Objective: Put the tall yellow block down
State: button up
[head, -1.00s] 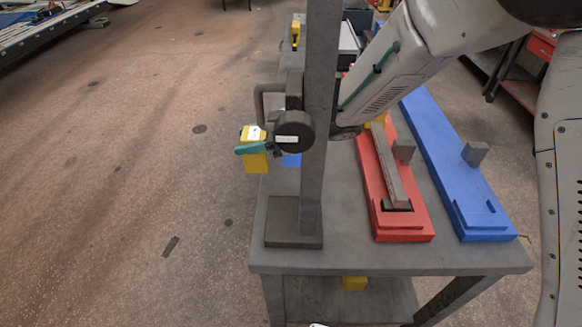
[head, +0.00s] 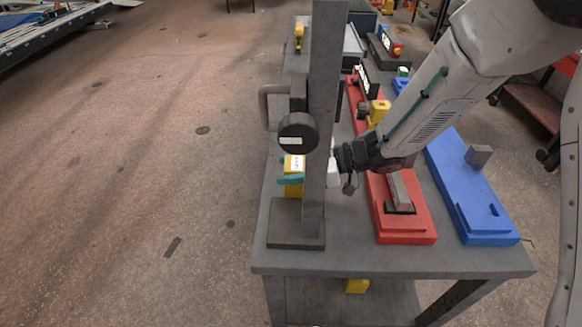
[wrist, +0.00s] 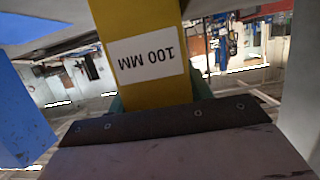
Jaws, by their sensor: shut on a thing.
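The tall yellow block (head: 293,191) has a white label, which reads "100 MM" upside down in the wrist view, where the block (wrist: 127,20) stands at top centre. My gripper (head: 290,180) is shut on it, with teal fingertips at its sides; they also show in the wrist view (wrist: 158,96). In the head view the block is just left of the grey post (head: 318,120), which hides part of my gripper. The block appears over the left part of the grey bench (head: 345,255). I cannot tell whether its bottom touches the bench top.
A red fixture (head: 405,232) and a blue fixture (head: 470,190) lie on the bench to the right. A dark round knob (head: 298,132) juts from the post. Another yellow block (head: 378,112) is by the red fixture. Open floor lies left of the bench.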

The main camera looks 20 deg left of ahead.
jog(key=shift+f, duration=0.15)
jog(key=o, duration=1.3)
jog(key=shift+o, duration=0.2)
jog(key=v, duration=0.7)
jog(key=shift+d+r, duration=0.25)
